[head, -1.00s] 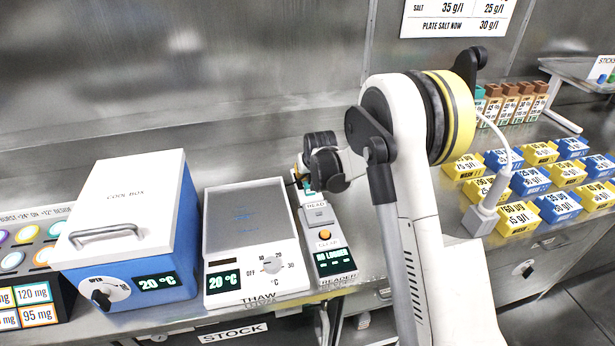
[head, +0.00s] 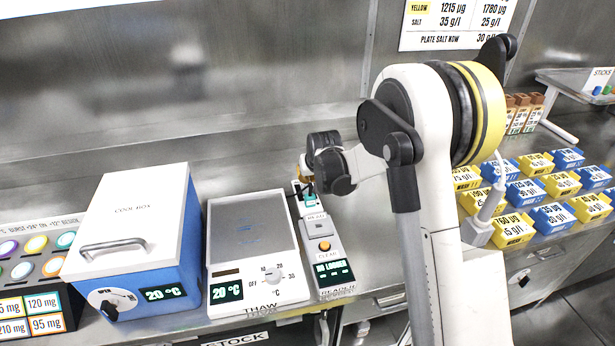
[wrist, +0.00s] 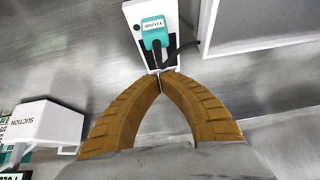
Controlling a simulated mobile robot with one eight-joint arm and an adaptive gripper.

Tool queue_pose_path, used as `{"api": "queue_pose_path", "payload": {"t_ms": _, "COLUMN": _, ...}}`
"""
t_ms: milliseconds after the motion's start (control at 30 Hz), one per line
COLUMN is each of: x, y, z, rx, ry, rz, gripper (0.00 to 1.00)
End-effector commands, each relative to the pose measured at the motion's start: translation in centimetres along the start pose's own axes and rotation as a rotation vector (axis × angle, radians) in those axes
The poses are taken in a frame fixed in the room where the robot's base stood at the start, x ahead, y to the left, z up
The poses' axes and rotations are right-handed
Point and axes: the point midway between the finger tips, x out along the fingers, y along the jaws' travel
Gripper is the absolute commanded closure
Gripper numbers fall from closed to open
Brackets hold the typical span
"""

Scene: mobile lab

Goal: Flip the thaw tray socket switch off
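The thaw socket is a white block in the wrist view (wrist: 135,12), at top centre. It carries a teal piece labelled THAW (wrist: 153,36), with a black cable curving off to the right. My gripper (wrist: 161,76) has its two ribbed orange fingers brought together at the tips, just below the socket's near edge. I cannot tell whether the tips touch it, and no switch rocker shows clearly.
The reader (head: 327,262) stands beside the thaw tray and the blue cool box (head: 130,235) left of it. A white SUCTION block (wrist: 45,122) is at lower left in the wrist view. Yellow and blue blocks (head: 525,195) fill the right bench. The steel wall is behind.

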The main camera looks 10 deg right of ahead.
Motion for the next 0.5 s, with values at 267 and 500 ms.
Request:
{"api": "queue_pose_path", "payload": {"t_ms": 267, "x": -4.9, "y": 0.0, "z": 1.9, "rx": 0.0, "ry": 0.0, "rz": 0.0, "gripper": 1.0}}
{"api": "queue_pose_path", "payload": {"t_ms": 500, "x": -5.9, "y": 0.0, "z": 2.4, "rx": 0.0, "ry": 0.0, "rz": 0.0, "gripper": 1.0}}
